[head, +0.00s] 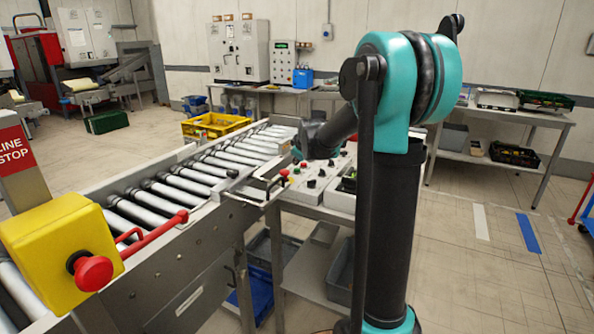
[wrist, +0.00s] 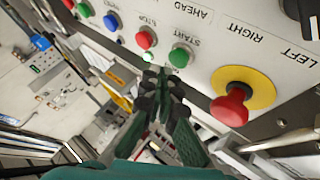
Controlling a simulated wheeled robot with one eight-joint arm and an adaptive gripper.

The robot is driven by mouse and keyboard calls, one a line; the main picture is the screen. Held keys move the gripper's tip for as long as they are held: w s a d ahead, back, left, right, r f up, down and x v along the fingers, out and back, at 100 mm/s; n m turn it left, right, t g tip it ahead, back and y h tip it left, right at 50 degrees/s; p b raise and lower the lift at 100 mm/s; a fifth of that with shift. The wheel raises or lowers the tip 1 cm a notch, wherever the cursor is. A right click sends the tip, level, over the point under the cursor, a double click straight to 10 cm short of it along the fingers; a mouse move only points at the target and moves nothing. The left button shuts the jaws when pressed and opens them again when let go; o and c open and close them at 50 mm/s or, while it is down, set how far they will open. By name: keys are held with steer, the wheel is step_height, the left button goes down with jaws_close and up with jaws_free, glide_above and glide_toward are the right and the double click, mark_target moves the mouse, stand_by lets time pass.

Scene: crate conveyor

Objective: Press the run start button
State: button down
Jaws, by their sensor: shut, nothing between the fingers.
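A control panel (wrist: 210,30) fills the upper part of the wrist view, its labels upside down. A green button (wrist: 180,56) has the word START beside it. A red button (wrist: 146,40) is to its left, with a small lit lamp (wrist: 148,57) below. My gripper (wrist: 160,73) is shut and empty. Its fingertips appear just below and left of the green START button; I cannot tell whether they touch the panel. In the head view the panel (head: 315,186) stands beside the conveyor, and my arm hides part of it.
A red mushroom button (wrist: 230,108) on a yellow ring sits right of the gripper. The roller conveyor (head: 178,180) runs along the left, with a yellow stop box (head: 55,245) near me and a yellow crate (head: 217,124) beyond.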

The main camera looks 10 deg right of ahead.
mark_target(297, 170)
steer(key=shift+r, duration=2.5)
